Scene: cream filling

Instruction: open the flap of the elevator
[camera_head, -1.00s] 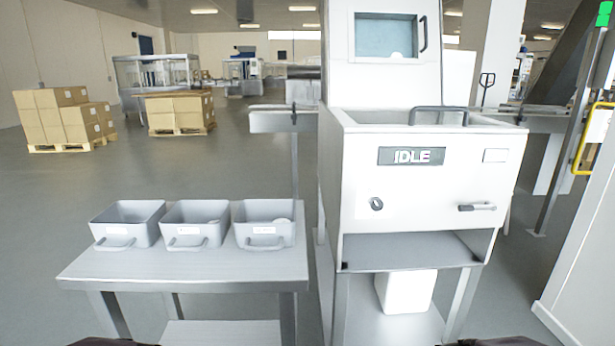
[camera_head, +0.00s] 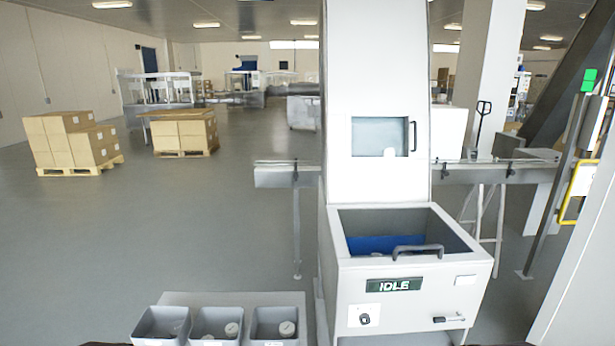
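The elevator is a tall white machine (camera_head: 375,180) right of centre. A greyish-blue window panel (camera_head: 380,137) with a dark vertical handle (camera_head: 413,136) on its right is set in its column. I cannot tell if this panel is the flap; it looks closed. Below it, a hopper (camera_head: 479,258) is open at the top, with a blue surface (camera_head: 380,244) inside and a grey bar handle (camera_head: 418,251) at its front rim. An "IDLE" display (camera_head: 394,285) is on the front.
Three grey bins (camera_head: 162,322) with small round pieces in some stand on a table (camera_head: 235,298) at the lower left. A conveyor (camera_head: 288,177) runs behind the elevator. Pallets of boxes (camera_head: 70,140) stand far left. A yellow-framed post (camera_head: 578,190) is at the right. Floor is clear at left.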

